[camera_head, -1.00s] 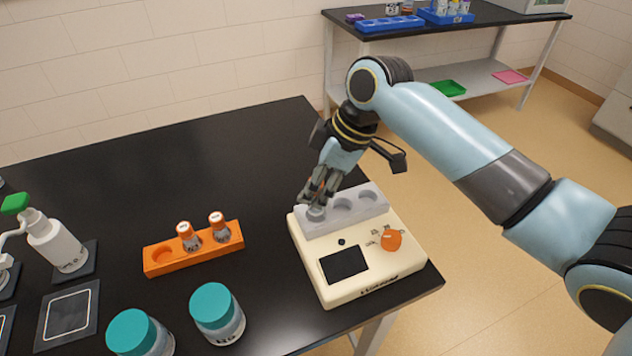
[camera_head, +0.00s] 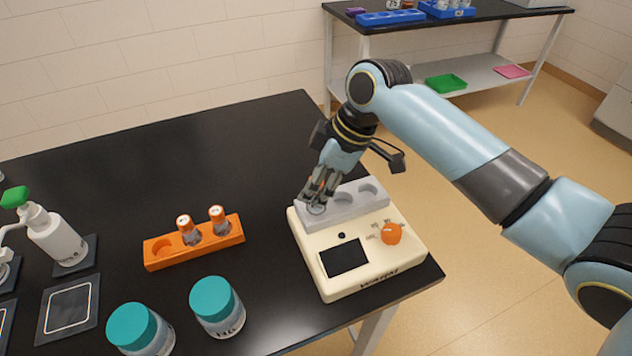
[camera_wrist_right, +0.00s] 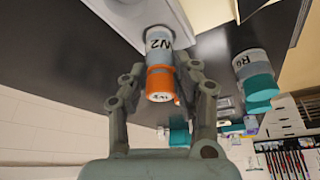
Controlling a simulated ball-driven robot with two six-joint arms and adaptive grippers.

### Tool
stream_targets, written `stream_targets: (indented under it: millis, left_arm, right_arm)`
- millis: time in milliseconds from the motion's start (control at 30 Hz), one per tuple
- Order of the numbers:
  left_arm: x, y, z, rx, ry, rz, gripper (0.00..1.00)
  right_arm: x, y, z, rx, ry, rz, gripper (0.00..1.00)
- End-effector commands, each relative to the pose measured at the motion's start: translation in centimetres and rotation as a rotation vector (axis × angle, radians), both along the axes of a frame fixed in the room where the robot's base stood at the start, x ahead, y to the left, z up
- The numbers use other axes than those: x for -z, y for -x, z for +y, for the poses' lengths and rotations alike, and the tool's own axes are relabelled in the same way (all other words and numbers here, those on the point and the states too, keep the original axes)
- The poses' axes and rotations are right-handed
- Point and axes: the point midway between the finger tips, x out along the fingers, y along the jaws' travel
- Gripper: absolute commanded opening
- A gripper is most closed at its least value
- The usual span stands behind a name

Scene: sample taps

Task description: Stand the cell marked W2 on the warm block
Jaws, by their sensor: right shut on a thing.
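The warm block is a grey block with wells (camera_head: 375,208) on top of a cream device (camera_head: 310,262) with a dark screen and an orange knob. My right gripper (camera_head: 318,203) is over the block's left well, pointing down. In the right wrist view my right gripper (camera_wrist_right: 162,90) is shut on a clear cell with an orange cap (camera_wrist_right: 160,80), and its label (camera_wrist_right: 158,40) looks like W2. The cell's far end is toward the grey block, but I cannot tell how deep it sits in the well. The middle and right wells look empty. My left gripper is out of view.
An orange rack (camera_head: 160,260) left of the device holds two orange-capped cells (camera_head: 187,230), (camera_head: 219,220) and has an empty left hole. Two teal-lidded jars (camera_head: 140,328), (camera_head: 214,300) stand in front. The back of the table is clear.

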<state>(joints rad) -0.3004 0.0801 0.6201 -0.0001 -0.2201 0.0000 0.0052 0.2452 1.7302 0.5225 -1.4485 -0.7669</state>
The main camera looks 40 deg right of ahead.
Motion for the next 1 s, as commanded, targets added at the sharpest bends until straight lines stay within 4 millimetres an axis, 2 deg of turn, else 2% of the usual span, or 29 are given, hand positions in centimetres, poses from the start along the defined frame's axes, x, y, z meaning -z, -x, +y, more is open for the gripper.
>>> stream_targets:
  millis: [233, 533, 833, 867, 1000]
  left_arm:
    - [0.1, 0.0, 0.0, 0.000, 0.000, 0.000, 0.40]
    - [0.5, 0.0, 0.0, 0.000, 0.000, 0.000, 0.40]
    - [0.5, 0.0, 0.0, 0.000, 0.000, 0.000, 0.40]
    - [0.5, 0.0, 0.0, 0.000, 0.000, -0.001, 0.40]
    - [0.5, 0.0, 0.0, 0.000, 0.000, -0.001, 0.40]
  right_arm:
    - [0.2, 0.0, 0.0, 0.000, 0.000, 0.000, 0.07]
    - [1.5, 0.0, 0.0, 0.001, 0.000, 0.000, 0.07]
    - [1.5, 0.0, 0.0, 0.000, 0.000, 0.000, 0.07]
    - [1.5, 0.0, 0.0, 0.000, 0.000, 0.000, 0.32]
    - [1.4, 0.0, 0.0, 0.000, 0.000, 0.000, 0.50]
